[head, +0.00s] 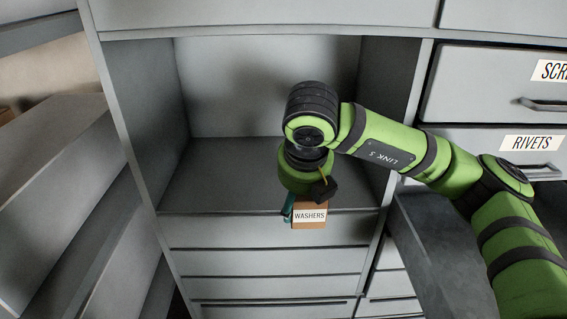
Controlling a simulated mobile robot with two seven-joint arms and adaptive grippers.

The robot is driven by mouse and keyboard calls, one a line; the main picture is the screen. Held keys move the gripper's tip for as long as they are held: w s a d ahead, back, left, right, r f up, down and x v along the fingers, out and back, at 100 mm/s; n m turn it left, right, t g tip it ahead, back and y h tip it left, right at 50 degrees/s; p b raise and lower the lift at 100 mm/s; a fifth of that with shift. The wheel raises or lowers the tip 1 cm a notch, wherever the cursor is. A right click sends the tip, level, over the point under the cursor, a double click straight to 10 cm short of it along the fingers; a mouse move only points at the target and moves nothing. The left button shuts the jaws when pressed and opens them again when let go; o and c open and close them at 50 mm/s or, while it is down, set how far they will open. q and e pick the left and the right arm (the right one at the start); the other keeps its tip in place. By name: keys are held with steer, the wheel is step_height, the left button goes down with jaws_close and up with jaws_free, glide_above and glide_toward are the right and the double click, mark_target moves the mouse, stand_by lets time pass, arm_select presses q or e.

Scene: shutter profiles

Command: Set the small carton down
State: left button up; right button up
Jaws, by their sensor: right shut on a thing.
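The small carton (310,214) is brown with a white label reading WASHERS. It shows just below my right gripper (303,203), in front of the front edge of an open grey compartment's floor (225,185). My right gripper is shut on the carton; my green wrist hides its upper part and most of the fingers. A bit of teal shows at the carton's left side. Whether the carton touches the compartment's edge cannot be told from this view. My left gripper is not in view.
The compartment is otherwise empty, with bare floor left of my arm. Closed grey drawer fronts (265,262) lie below it. At the right are drawers labelled RIVETS (531,143) and SCR, partly cut off. Grey panels (50,200) stand at the left.

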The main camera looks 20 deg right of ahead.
steer(key=w+d+p, duration=0.1)
steer(key=w, duration=0.3)
steer(key=w+d+p, duration=0.1)
steer(key=w, duration=0.4)
steer(key=w+d+p, duration=0.1)
steer(key=w+p, duration=0.1)
steer(key=w, duration=0.2)
steer(key=shift+w+d+r, duration=0.15)
steer(key=shift+w+d, duration=0.05)
steer(key=shift+d, duration=0.15)
steer(key=shift+w+d, duration=0.2)
steer(key=shift+w, duration=0.35)
step_height(320, 180, down, 4)
steer(key=shift+r+p, duration=0.2)
steer(key=shift+p, duration=0.65)
steer(key=shift+f, duration=0.15)
steer(key=o, duration=1.2)
